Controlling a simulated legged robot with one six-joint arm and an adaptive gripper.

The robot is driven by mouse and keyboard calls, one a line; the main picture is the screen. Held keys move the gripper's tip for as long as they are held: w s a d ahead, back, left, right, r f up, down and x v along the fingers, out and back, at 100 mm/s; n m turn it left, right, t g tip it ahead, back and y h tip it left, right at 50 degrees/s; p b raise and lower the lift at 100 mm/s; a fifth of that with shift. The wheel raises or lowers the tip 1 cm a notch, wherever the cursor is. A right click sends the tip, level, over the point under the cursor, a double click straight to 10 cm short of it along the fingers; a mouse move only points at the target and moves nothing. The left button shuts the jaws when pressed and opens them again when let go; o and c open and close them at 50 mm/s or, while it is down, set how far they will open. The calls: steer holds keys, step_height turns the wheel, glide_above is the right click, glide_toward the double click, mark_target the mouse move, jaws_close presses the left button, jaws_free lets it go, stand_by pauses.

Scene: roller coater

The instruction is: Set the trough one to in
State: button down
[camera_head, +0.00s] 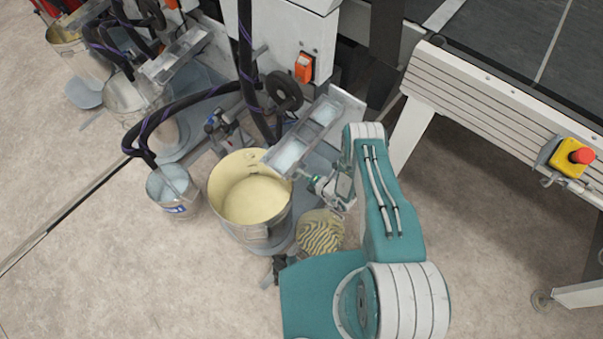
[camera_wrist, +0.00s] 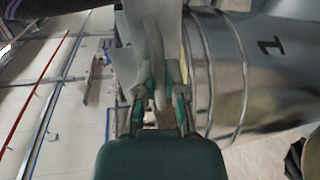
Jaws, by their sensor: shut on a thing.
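The trough (camera_head: 318,122) nearest my arm is a long, pale metal channel. It slants from the machine's side down to the rim of a large metal bucket (camera_head: 225,222) of cream-coloured liquid. My gripper (camera_head: 303,177) is at the trough's lower end, beside the bucket. In the wrist view my gripper (camera_wrist: 158,95) is shut on a pale grey piece (camera_wrist: 150,35), which seems to be part of the trough. The bucket's shiny ribbed side (camera_wrist: 225,75) is close on the right there. The exact grip is partly hidden by the fingers.
A small bucket (camera_head: 176,208) stands left of the large one. A patterned round object (camera_head: 320,232) lies under my arm. Two more troughs and buckets line the machine at upper left. A conveyor with an emergency stop (camera_head: 574,158) is at right.

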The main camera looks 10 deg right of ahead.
steer(key=shift+a+f, duration=0.1)
steer(key=shift+f, duration=0.05)
steer(key=c, duration=0.7)
jaws_free()
steer(key=shift+a, duration=0.2)
steer(key=shift+w, duration=0.1)
steer(key=shift+s+d, duration=0.25)
steer(key=shift+d, duration=0.15)
steer(key=v, duration=1.1)
steer(key=shift+s, duration=0.1)
